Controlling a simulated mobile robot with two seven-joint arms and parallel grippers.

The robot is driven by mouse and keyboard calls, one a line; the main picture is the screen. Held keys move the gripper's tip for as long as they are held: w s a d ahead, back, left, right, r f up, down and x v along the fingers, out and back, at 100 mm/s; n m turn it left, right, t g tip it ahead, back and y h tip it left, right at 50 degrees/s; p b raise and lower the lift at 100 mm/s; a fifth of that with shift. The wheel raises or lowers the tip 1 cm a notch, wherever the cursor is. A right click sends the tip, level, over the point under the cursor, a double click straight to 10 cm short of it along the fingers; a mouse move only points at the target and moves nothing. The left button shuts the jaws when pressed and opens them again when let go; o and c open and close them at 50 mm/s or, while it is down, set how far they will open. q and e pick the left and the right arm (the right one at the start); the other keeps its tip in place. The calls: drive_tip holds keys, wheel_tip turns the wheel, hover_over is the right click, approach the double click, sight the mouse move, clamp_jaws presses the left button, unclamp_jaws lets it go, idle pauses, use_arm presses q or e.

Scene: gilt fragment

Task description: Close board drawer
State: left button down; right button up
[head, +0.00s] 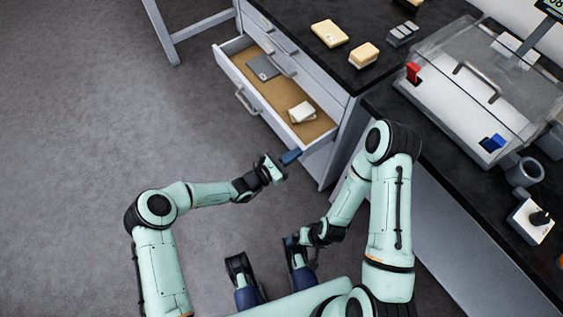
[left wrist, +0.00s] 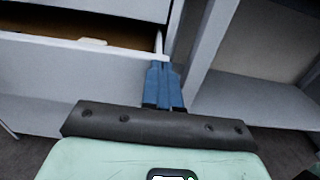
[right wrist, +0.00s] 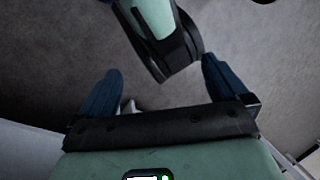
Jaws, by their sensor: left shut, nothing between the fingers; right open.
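The board drawer (head: 257,118) stands pulled out of the grey cabinet in the head view. It has a brown base, with a grey item (head: 263,67) and a white block (head: 302,112) inside. A handle (head: 246,101) is on its front. My left gripper (head: 291,157) is shut and empty, close to the drawer's near right corner. In the left wrist view its blue fingers (left wrist: 164,84) are together in front of the drawer front (left wrist: 80,82); I cannot tell if they touch it. My right gripper (right wrist: 163,88) is open and empty, low over the floor, away from the drawer.
Dark counters hold yellow blocks (head: 329,33), a clear-lidded white case (head: 470,85), a mug (head: 522,172) and a white joystick box (head: 531,221). The open cabinet bay (left wrist: 255,95) is right of my left fingers. The floor (head: 90,120) to the left is clear.

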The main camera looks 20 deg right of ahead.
sight(321, 137)
use_arm(q)
drive_tip(key=b+x, duration=0.3)
drive_tip(key=x, duration=0.7)
drive_tip(key=shift+f+b, duration=0.15)
drive_tip(key=shift+b, duration=0.2)
drive_tip(key=shift+x, duration=0.75)
use_arm(e)
drive_tip(key=w+d+f+t+h, duration=0.1)
drive_tip(key=w+d+f+t, duration=0.1)
drive_tip(key=w+f, duration=0.3)
drive_tip(key=shift+w+d+m, duration=0.3)
drive_tip(key=shift+w+d, duration=0.45)
drive_tip(key=shift+w, duration=0.3)
drive_tip(key=shift+f, duration=0.1)
